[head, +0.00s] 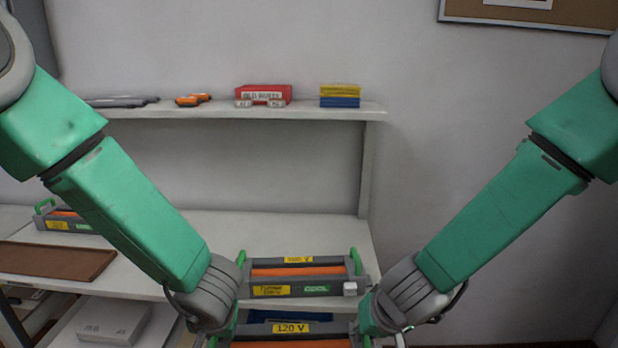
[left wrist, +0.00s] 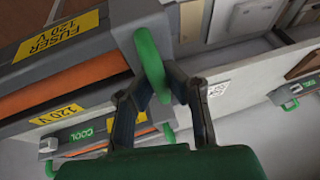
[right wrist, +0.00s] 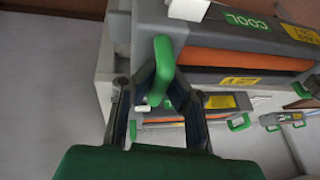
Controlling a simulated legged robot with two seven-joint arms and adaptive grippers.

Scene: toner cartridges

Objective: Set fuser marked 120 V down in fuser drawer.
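A grey fuser with an orange strip and a yellow 120 V label (head: 290,328) is at the bottom of the head view, cut off by the frame edge. Its label reads FUSER 120 V in the left wrist view (left wrist: 58,38); a green COOL label shows in the right wrist view (right wrist: 243,20). My left gripper (left wrist: 160,82) is shut on its green left handle. My right gripper (right wrist: 158,85) is shut on its green right handle. A similar fuser (head: 335,289) sits behind it on the bench. I cannot make out the fuser drawer.
Another fuser (head: 62,226) and a brown tray (head: 60,262) lie on the bench (head: 200,228) at left. A shelf (head: 320,113) above holds a red box (head: 265,93) and yellow and blue boxes (head: 340,95). A white box (head: 112,320) is lower left.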

